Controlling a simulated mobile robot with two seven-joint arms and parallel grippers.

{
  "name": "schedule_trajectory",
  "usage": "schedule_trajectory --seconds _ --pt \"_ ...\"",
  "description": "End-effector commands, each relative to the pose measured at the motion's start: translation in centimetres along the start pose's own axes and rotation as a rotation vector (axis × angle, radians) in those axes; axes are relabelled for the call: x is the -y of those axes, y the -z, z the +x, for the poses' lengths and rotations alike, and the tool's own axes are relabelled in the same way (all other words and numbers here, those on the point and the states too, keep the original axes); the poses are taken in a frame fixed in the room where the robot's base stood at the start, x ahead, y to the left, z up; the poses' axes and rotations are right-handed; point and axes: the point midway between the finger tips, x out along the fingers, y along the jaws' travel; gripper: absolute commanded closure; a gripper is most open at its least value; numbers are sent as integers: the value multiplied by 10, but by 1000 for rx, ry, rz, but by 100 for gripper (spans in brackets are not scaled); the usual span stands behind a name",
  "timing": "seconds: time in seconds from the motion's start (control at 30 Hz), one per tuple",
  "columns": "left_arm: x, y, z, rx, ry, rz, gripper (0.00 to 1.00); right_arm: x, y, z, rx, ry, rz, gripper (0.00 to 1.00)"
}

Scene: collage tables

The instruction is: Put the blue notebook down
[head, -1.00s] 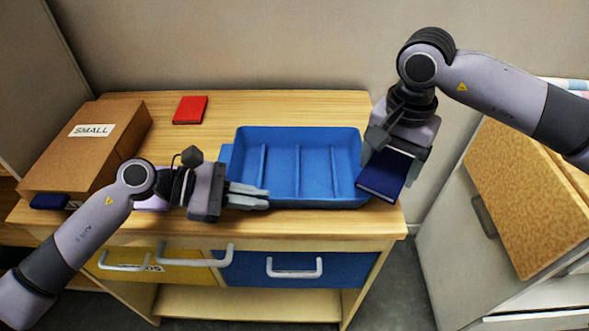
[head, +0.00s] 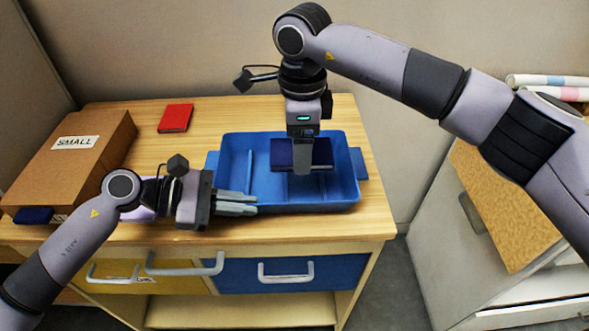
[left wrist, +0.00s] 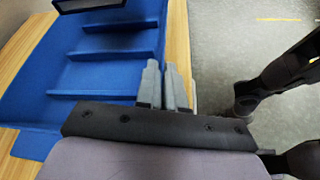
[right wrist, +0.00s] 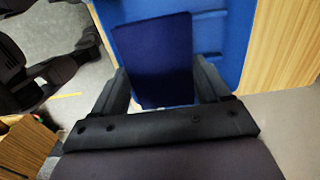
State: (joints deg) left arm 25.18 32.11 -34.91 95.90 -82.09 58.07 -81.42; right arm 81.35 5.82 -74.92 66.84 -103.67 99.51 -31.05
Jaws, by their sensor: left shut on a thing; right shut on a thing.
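The dark blue notebook (head: 287,150) is in my right gripper (head: 303,168), above the blue tray (head: 354,187). In the right wrist view the notebook (right wrist: 155,60) sits between the two fingers, with the tray behind it. I cannot tell whether it touches the tray floor. My left gripper (head: 240,204) is at the tray's front left, with its fingers close together. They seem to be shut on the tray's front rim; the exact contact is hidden. The left wrist view shows these fingers (left wrist: 165,85) beside the tray (left wrist: 110,45).
A red notebook (head: 175,118) lies at the back of the wooden table (head: 225,104). A brown box marked SMALL (head: 70,155) stands at the left, with a dark blue item (head: 33,215) at its front. A cabinet (head: 430,235) stands at the right.

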Motion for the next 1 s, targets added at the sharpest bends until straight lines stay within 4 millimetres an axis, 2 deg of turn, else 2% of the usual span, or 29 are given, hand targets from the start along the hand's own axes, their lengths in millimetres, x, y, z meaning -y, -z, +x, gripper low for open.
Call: schedule_trajectory --seconds 0.1,0.33,0.5,1.0 --pt "0 0 0 1 0 0 100 0 0 20 0 -1 -1 56" --pt "0 0 0 1 0 0 100 0 0 39 1 0 -2 56" --pt "0 0 0 1 0 0 100 0 0 63 1 -1 -2 56" --pt "0 0 0 1 0 0 100 0 0 73 1 2 -3 56"
